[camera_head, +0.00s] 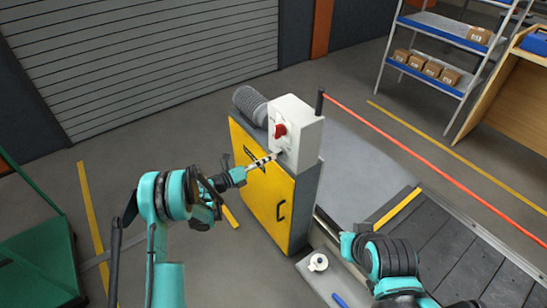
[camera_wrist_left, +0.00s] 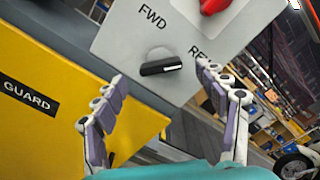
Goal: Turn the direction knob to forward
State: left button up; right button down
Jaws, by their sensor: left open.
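The grey control box (camera_head: 297,133) stands on top of a yellow cabinet (camera_head: 262,187). In the left wrist view, the direction knob (camera_wrist_left: 160,67) is a black bar on the box's grey face, its white mark at the right end. FWD is printed above and to its left, and a partly hidden "RE..." label is to its right. The knob's mark points right, to the RE side, not at FWD. My left gripper (camera_wrist_left: 160,73) is open, its fingertips on either side of the knob without visibly closing on it. In the head view, the left gripper (camera_head: 273,158) reaches the box's lower face.
A red switch (camera_head: 280,131) sits above the knob on the box, also at the wrist view's top (camera_wrist_left: 212,5). A slat conveyor (camera_head: 460,255) and my right arm lie right of the cabinet. A red line (camera_head: 410,155) runs from a black post. Shelves stand behind.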

aim_at(278, 154)
pick_arm(q)
jog(key=x, duration=0.4)
jog(key=shift+b, duration=0.35)
jog(key=shift+a, duration=0.1)
jog(key=c, duration=1.2)
jog(key=shift+o, duration=0.2)
